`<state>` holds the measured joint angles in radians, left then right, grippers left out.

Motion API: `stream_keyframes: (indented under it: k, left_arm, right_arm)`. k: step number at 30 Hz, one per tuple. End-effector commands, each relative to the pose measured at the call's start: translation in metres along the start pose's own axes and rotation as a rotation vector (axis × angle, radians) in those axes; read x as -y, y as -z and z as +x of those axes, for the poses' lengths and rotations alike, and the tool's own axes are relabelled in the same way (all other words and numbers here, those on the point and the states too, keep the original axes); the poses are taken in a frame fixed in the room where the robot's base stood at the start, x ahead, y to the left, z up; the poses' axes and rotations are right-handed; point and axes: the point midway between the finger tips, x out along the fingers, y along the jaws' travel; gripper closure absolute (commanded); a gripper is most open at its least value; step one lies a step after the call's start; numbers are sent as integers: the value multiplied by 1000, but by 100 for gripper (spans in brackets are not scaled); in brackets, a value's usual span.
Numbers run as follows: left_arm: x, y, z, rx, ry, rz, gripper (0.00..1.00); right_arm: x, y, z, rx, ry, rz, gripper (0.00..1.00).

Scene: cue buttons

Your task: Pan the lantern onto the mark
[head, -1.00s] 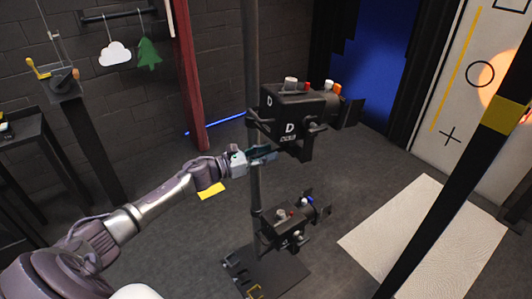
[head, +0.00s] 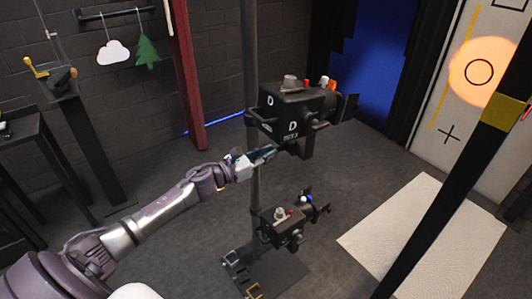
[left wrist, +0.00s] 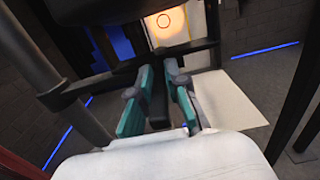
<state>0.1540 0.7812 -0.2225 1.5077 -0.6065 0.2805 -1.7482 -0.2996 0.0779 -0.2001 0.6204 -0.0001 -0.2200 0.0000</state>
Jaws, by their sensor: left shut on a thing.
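The lantern (head: 282,122), a black box marked D with several coloured knobs on top, is mounted on a tall dark pole (head: 249,70). My left gripper (head: 270,152) is at its lower rear, shut on a dark handle bar (left wrist: 158,100) that shows between the teal fingers (left wrist: 157,104) in the left wrist view. An orange light spot (head: 503,74) lies on the pale panel (head: 447,160) and surrounds the black circle mark (head: 491,72). The spot also shows in the left wrist view (left wrist: 177,32). My right gripper is not in view.
A second, lower lantern (head: 282,232) hangs on the same pole. A black post with a yellow band (head: 506,113) crosses at right. A white textured mat (head: 420,235) lies on the floor. A cloud (head: 114,52) and a tree (head: 147,53) hang at left.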

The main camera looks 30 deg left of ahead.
Motion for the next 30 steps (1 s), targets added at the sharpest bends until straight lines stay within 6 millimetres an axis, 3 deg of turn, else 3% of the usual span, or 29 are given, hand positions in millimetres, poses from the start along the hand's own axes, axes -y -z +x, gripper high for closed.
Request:
stream_keyframes:
  k: [5, 6, 11, 23, 30]
  left_arm:
    - [2, 1, 0, -1, 5, -2, 100]
    - [2, 1, 0, -1, 5, -2, 84]
    - [2, 1, 0, -1, 5, -2, 60]
    - [1, 2, -7, -2, 4, -2, 60]
    - [2, 3, -48, -5, 4, -3, 60]
  right_arm:
    - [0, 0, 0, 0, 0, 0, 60]
    - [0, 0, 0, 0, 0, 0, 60]
    - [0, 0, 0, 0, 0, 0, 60]
    - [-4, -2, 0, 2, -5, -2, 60]
    - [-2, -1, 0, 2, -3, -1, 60]
